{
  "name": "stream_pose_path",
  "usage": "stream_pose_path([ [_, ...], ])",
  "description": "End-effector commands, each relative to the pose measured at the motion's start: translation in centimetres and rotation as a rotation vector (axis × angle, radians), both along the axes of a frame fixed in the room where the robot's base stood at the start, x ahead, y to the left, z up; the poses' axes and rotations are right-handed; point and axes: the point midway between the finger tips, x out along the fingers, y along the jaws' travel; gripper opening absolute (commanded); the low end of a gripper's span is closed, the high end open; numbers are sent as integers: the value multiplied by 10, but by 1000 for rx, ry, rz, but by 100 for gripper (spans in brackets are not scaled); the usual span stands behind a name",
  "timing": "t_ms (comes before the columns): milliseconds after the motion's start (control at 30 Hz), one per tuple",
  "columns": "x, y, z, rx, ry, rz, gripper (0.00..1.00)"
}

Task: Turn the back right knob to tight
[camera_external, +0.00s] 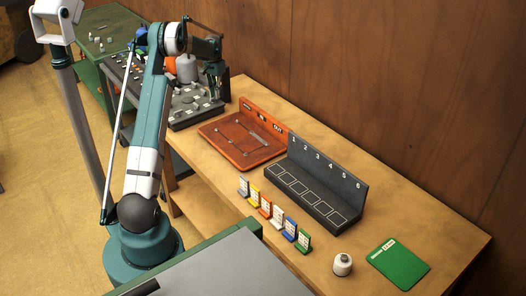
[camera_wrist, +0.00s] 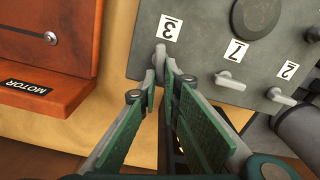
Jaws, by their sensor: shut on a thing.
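The grey panel (camera_wrist: 200,60) carries small light-grey lever knobs beside number labels. In the wrist view a knob (camera_wrist: 160,53) next to the label "3" sits at the panel's edge, between the tips of my gripper (camera_wrist: 162,65). The gripper's green-padded fingers are closed on that knob, and the tips hide part of it. In the external view my gripper (camera_external: 217,88) reaches down at the right end of the panel (camera_external: 188,118), near its back corner; the knob there is too small to make out.
Other knobs stand by the labels "7" (camera_wrist: 230,81) and "2" (camera_wrist: 281,97), close to my gripper. A red-brown board (camera_external: 240,145) lies beside the panel. A dark numbered rack (camera_external: 315,190) stands farther along the wooden table.

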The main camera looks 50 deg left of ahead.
Motion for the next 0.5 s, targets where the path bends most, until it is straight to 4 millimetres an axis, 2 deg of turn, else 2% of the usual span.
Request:
stream_pose_path([
  [200,1,-3,0,0,0,-126,0],
  [500,1,-4,0,0,0,-191,0],
])
